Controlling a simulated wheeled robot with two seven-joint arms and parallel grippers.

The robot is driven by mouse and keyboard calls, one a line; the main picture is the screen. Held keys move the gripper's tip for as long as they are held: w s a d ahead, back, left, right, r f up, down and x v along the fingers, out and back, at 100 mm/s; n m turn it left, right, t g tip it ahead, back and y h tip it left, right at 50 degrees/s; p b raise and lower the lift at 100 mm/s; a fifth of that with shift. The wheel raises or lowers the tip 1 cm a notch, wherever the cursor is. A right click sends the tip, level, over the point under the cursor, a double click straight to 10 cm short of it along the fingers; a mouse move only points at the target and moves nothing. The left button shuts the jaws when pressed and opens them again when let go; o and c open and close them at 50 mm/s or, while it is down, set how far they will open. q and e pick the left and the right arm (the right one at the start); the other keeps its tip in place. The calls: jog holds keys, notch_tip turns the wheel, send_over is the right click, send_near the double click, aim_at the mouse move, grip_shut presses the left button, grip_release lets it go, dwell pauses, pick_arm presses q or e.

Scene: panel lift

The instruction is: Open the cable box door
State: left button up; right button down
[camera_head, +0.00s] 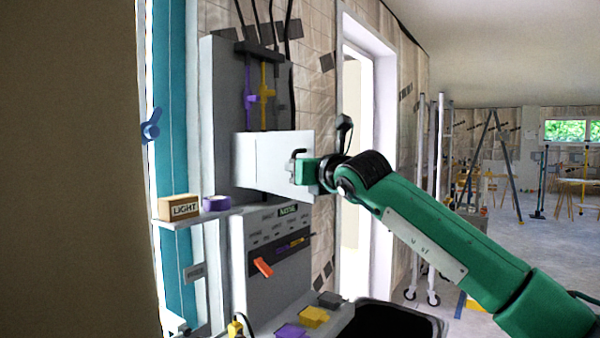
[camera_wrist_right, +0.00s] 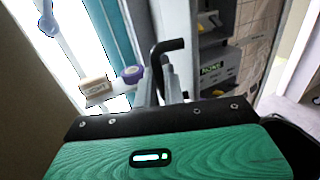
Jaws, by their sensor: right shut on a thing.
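The cable box door (camera_head: 262,160) is a white panel on the tall grey board in the head view. It appears to stand out at an angle from the board, but I cannot tell how far. Its dark bent handle (camera_head: 296,155) is near the door's right edge; it also shows as a black hook in the right wrist view (camera_wrist_right: 170,46). My right gripper (camera_head: 304,168) is at the handle and shut on it, with the fingertips partly hidden. In the right wrist view the grey fingers (camera_wrist_right: 165,86) reach up to the handle. My left gripper is not in view.
Purple and yellow cables (camera_head: 263,95) run down above the door. Below are a shelf with a LIGHT box (camera_head: 180,207) and purple roll (camera_head: 216,202), a grey switch panel (camera_head: 280,275) with an orange lever, and a black bin (camera_head: 395,325). A doorway (camera_head: 360,90) is right.

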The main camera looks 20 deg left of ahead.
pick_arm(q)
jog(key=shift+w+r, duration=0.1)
pick_arm(e)
jog(key=shift+s+r, duration=0.1)
jog(key=shift+r, duration=0.3)
